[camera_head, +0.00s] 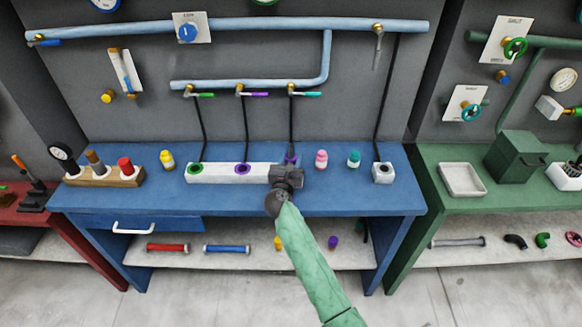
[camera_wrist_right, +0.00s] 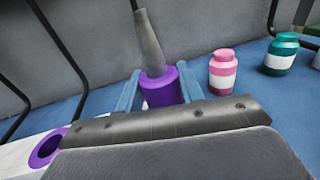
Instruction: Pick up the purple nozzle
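The purple nozzle (camera_wrist_right: 162,88) has a purple base and a tapering grey tip, and it stands a little tilted in the right wrist view. In the head view only a bit of its purple (camera_head: 291,159) shows, behind my right gripper (camera_head: 287,177), at the right end of the white block. My right gripper (camera_wrist_right: 158,88) has its two blue fingers on either side of the purple base. A narrow gap shows beside the left finger, so the fingers look open around it. The nozzle's lower end is hidden by my gripper. My left gripper is not in view.
The white block (camera_head: 215,173) has green and purple ringed holes. Pink (camera_head: 321,159) and teal (camera_head: 354,159) bottles stand right of my gripper, and a small white holder (camera_head: 382,173) beyond. Black hoses hang behind. The blue bench top (camera_head: 340,200) is clear in front.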

